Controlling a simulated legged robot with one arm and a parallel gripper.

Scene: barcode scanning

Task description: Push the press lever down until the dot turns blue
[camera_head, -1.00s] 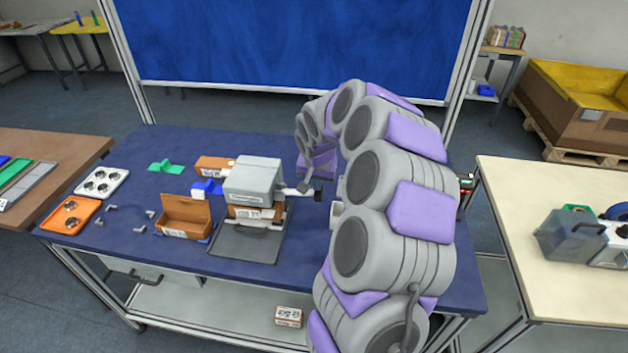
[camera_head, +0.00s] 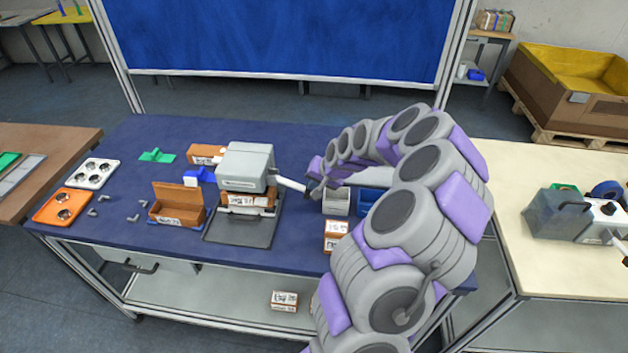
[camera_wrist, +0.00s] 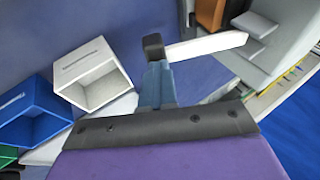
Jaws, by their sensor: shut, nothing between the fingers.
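The press (camera_head: 245,165) is a grey boxy machine on the blue table, with a brown carton (camera_head: 236,198) under its head. Its white lever (camera_head: 291,184) sticks out to the right and slopes slightly down. My gripper (camera_head: 316,188) is at the lever's outer end. In the wrist view the shut, empty fingers (camera_wrist: 156,80) reach the black knob (camera_wrist: 153,46) of the white lever (camera_wrist: 205,47) and overlap it; whether they touch is hard to tell. I cannot make out the dot or its colour.
An open brown box (camera_head: 178,208) stands left of the press. A white bin (camera_head: 336,202) and a blue bin (camera_head: 372,200) stand right of it, near my arm. A carton (camera_head: 337,236) lies in front of the bins. Trays lie at the table's left end.

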